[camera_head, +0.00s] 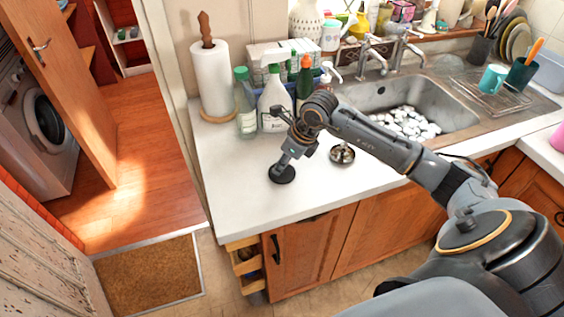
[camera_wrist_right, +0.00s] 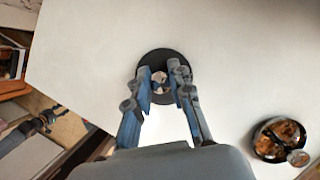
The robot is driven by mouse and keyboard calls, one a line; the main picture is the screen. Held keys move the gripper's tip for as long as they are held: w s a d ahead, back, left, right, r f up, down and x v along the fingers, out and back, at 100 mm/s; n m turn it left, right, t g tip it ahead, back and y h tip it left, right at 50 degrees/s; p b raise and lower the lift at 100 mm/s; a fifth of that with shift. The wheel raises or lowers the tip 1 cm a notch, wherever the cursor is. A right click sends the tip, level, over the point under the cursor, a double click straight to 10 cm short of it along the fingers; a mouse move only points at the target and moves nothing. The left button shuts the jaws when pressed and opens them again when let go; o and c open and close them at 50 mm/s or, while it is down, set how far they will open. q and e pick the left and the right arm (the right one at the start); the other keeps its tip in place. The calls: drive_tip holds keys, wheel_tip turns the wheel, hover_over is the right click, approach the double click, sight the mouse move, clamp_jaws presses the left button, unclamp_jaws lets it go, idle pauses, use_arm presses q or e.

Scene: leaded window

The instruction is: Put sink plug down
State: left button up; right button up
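The sink plug (camera_head: 284,176) is a black disc low over or on the white countertop, left of the sink. In the right wrist view the plug (camera_wrist_right: 162,57) shows as a dark disc with a small pale knob in its middle. My right gripper (camera_head: 279,169) points down at it. In the wrist view the right gripper's fingers (camera_wrist_right: 162,80) stand on both sides of the knob and appear shut on it, with little gap. I cannot tell for sure whether the disc touches the counter.
A shiny metal strainer (camera_head: 342,153) lies right of the plug; it also shows in the wrist view (camera_wrist_right: 280,138). Bottles (camera_head: 274,100) and a paper towel roll (camera_head: 211,82) stand behind. The sink (camera_head: 440,100) holds white pebble-like pieces. The countertop's left front (camera_head: 232,195) is clear.

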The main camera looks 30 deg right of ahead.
drive_tip(key=o, duration=0.5)
drive_tip(key=shift+c, duration=0.2)
drive_tip(key=shift+r, duration=0.25)
drive_tip(key=b+v, duration=0.2)
drive_tip(key=v, duration=0.9)
drive_tip(key=shift+r, duration=0.35)
drive_tip(key=shift+s+d, duration=0.15)
drive_tip(key=shift+s, duration=0.05)
